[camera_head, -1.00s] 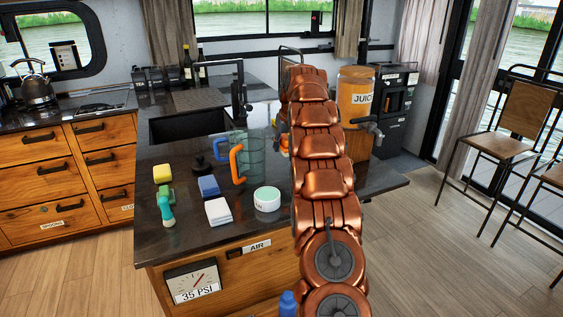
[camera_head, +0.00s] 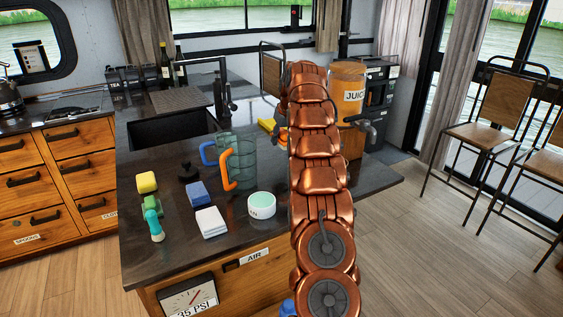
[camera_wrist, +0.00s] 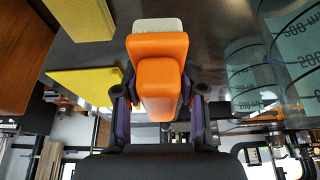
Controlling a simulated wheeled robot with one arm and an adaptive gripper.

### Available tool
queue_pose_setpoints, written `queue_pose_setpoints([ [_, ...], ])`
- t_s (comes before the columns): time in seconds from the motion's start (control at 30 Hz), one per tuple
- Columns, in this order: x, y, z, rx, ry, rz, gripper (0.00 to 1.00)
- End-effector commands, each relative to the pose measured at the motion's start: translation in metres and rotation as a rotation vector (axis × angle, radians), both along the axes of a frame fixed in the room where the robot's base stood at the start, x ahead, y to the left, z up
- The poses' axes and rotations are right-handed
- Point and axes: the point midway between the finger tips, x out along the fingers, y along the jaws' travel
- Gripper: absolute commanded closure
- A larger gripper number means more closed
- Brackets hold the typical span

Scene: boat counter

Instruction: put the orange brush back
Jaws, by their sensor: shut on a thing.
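The orange brush (camera_wrist: 158,75) has an orange block body and pale bristles, which point toward the top of the wrist view. My gripper (camera_wrist: 158,98) is shut on its body, with a dark finger on each side. In the head view my copper arm covers most of the gripper. A small orange patch (camera_head: 281,136) shows at the arm's left edge there, probably the brush. The dark countertop (camera_head: 165,165) lies below. Whether the bristles touch it I cannot tell.
Two clear mugs (camera_head: 243,160) with blue and orange handles stand left of the arm. A yellow flat piece (camera_wrist: 85,84) lies near the brush. The juice dispenser (camera_head: 347,90) stands right of the arm. Sponges, a teal-handled brush (camera_head: 154,224) and a round tub (camera_head: 261,205) occupy the front left.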

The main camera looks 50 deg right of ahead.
Motion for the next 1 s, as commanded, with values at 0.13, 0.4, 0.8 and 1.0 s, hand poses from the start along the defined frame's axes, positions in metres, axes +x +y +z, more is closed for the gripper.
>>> queue_pose_setpoints([
  [0.13, -0.002, 0.0, -0.011, -0.001, 0.001, -0.003, 0.98],
  [0.4, -0.001, 0.0, -0.036, -0.003, 0.0, -0.002, 0.98],
  [0.8, -0.001, 0.0, -0.057, 0.0, 0.0, -0.002, 0.98],
  [1.0, 0.0, 0.001, -0.08, 0.0, 0.001, 0.001, 0.98],
])
